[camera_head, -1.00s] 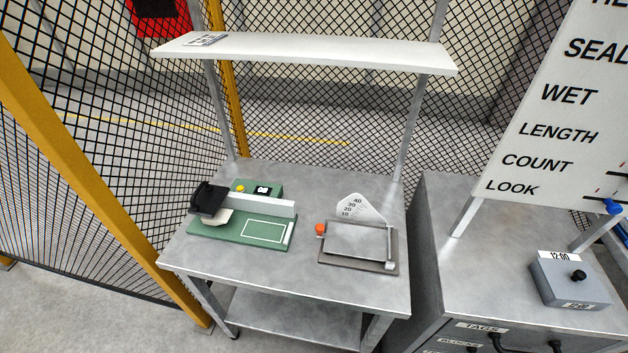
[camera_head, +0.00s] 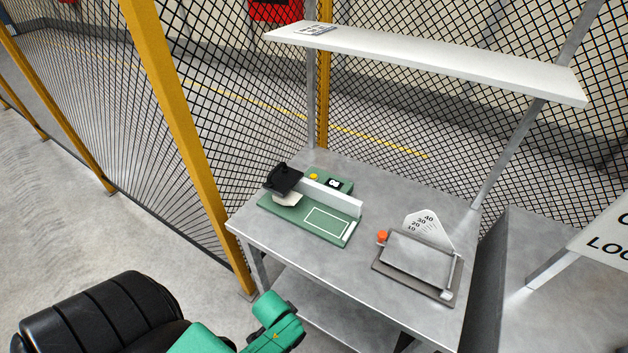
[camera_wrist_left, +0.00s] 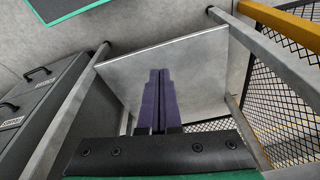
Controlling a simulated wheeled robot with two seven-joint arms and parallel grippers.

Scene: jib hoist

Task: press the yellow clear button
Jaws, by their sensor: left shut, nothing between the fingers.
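My left arm enters the head view at the bottom left, low and in front of the bench, well short of the button. In the left wrist view my left gripper (camera_wrist_left: 160,74) has its purple fingers together, empty, over a grey metal surface. The button does not show there. My right gripper is not in view.
The metal workbench (camera_head: 300,255) also bears a grey plate device (camera_head: 420,262) with an orange knob (camera_head: 382,236). A white shelf (camera_head: 430,62) hangs above its back. A yellow post (camera_head: 185,130) and mesh fence stand left. Dark drawers (camera_wrist_left: 40,95) show in the wrist view.

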